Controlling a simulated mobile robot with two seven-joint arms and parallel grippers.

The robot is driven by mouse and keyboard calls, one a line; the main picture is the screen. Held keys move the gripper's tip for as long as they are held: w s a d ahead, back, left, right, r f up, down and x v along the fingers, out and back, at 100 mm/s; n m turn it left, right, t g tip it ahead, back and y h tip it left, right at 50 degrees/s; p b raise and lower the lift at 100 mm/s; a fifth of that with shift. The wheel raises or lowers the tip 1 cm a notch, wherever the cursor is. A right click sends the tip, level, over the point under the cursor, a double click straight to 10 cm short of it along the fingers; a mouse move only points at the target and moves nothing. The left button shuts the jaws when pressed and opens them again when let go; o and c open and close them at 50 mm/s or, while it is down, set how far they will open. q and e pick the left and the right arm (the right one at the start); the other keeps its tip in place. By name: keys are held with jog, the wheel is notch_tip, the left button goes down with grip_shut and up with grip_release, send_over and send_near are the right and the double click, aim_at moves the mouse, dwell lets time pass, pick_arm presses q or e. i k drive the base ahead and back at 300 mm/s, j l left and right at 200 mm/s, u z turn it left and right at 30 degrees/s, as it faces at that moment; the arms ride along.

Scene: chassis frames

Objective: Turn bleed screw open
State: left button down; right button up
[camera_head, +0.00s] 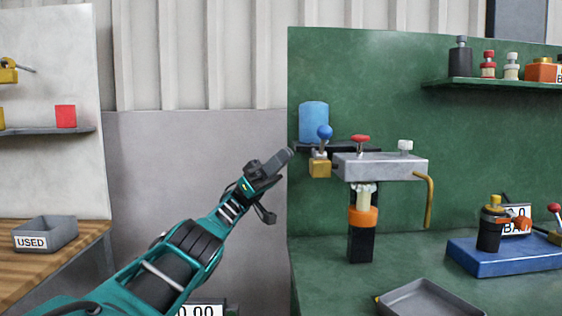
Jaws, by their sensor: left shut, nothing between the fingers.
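A grey metal block (385,167) is mounted on the green panel at the centre right. A red-topped screw (361,142) and a small white cap (405,146) stand on top of it. A blue ball knob (325,133) rises from a brass fitting (319,167) at its left end. I cannot tell which of these is the bleed screw. My left gripper (279,162) is shut and empty, in front of the panel's left edge and apart from the fittings in the picture. My right gripper is not in view.
A black container with an orange band (363,217) stands under the block, and a bent brass pipe (430,200) hangs at its right. A grey tray (425,298) and a blue base (492,262) sit on the green bench. A "USED" bin (45,233) is left.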

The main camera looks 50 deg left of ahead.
aim_at(405, 146)
jog(key=k, duration=1)
